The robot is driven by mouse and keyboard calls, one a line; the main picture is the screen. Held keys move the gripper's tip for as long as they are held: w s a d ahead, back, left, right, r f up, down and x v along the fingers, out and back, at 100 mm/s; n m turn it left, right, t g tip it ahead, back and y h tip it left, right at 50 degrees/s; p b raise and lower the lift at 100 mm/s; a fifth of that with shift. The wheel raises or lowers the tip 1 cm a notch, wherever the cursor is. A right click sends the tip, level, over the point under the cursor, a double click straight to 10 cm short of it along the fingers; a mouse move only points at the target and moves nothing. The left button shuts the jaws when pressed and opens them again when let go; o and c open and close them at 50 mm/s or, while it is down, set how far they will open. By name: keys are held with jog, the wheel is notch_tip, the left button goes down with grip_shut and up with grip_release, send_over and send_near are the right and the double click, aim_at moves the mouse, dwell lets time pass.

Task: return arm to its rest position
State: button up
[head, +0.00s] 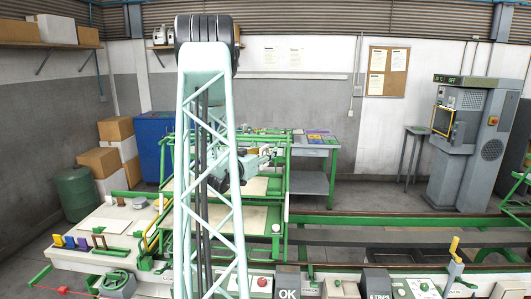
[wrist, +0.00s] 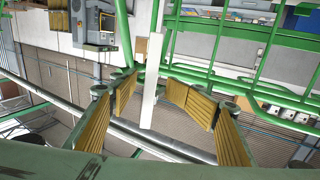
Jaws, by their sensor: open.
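My arm's pale green lattice link (head: 233,205) rises through the middle of the head view, with a dark joint at its top, and hides part of the green frame behind it. My gripper (wrist: 160,95) shows in the wrist view with its yellow ribbed pads spread apart. Nothing is held between the pads. A white post and green rails show beyond the gap. The wrist view is tilted, with the grey machine at its upper left. In the head view I cannot make out the fingers clearly among the green bars.
A green-framed rack (head: 287,190) stands behind my arm. A bench (head: 75,258) with coloured pieces is at lower left. Boxes (head: 100,162), a green drum (head: 75,192) and a blue cabinet (head: 150,142) stand at left. A grey machine (head: 462,145) is at right. Green rails (head: 400,217) cross the right side.

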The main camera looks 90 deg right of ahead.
jog(key=shift+w+a, duration=0.15)
jog(key=shift+w, duration=0.05)
jog(key=b+v, duration=0.4)
jog(key=v, duration=0.5)
jog(key=shift+a+b, duration=0.3)
jog(key=shift+b, duration=0.1)
dwell(1.6)
jog(key=shift+w, duration=0.15)
jog(key=shift+a, duration=0.2)
jog(key=shift+w+a+b, duration=0.2)
jog(key=shift+a+b, duration=1.45)
jog(key=shift+a, duration=1.15)
